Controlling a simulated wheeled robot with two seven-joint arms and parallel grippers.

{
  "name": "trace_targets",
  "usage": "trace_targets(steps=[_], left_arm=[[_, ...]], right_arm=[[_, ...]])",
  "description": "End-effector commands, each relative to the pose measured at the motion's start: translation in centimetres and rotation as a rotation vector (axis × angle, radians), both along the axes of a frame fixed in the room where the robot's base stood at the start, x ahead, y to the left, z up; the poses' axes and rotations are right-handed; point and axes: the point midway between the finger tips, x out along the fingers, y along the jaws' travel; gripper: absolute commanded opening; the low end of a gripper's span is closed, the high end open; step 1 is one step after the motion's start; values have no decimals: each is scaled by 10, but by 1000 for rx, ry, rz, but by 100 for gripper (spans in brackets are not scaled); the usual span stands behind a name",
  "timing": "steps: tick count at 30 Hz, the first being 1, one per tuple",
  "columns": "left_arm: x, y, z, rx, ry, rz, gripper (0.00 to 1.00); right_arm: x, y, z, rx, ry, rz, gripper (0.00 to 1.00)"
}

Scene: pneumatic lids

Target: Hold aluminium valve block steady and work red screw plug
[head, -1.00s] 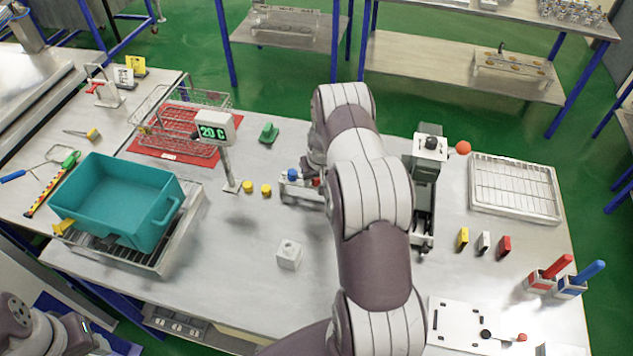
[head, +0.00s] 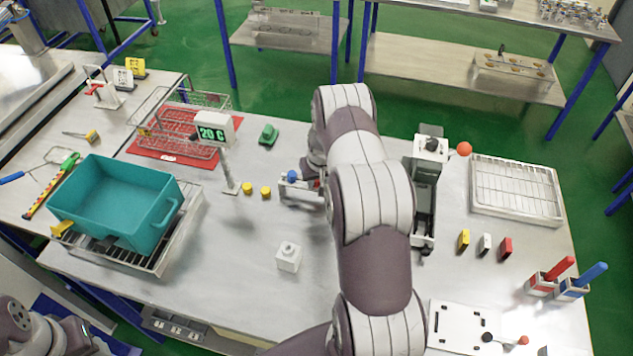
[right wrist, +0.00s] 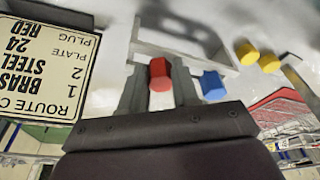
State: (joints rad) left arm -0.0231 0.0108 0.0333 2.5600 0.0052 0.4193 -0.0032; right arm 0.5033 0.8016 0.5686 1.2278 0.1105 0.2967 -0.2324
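A pale grey cube (head: 288,260), which appears to be the aluminium valve block, stands alone on the bench, left of my right arm. A small raised white piece shows on its top. The red screw plug (right wrist: 160,75) is between the fingertips of my right gripper (right wrist: 160,80) in the right wrist view and fills the gap between them. In the head view my right arm hides most of this gripper. A blue plug (right wrist: 212,85) is just outside the right-hand finger in the wrist view. The metal frame (right wrist: 180,45) lies beside the plugs. My left gripper is not visible.
Two yellow plugs (head: 257,190) stand left of the frame. A display post (head: 214,133), a teal bin (head: 125,205) and a red mat (head: 170,150) are further left. A grey press-like device (head: 428,190) stands right of my arm. The bench around the cube is clear.

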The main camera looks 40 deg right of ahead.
Motion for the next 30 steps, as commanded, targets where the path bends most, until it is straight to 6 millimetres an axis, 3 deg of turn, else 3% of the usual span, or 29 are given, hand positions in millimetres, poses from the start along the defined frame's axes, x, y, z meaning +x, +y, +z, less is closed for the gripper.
trace_targets(steps=[8,24,30], left_arm=[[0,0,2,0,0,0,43],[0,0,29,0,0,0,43],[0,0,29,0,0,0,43]], right_arm=[[0,0,3,0,1,0,1],[0,0,46,0,1,0,1],[0,0,47,0,1,0,1]])
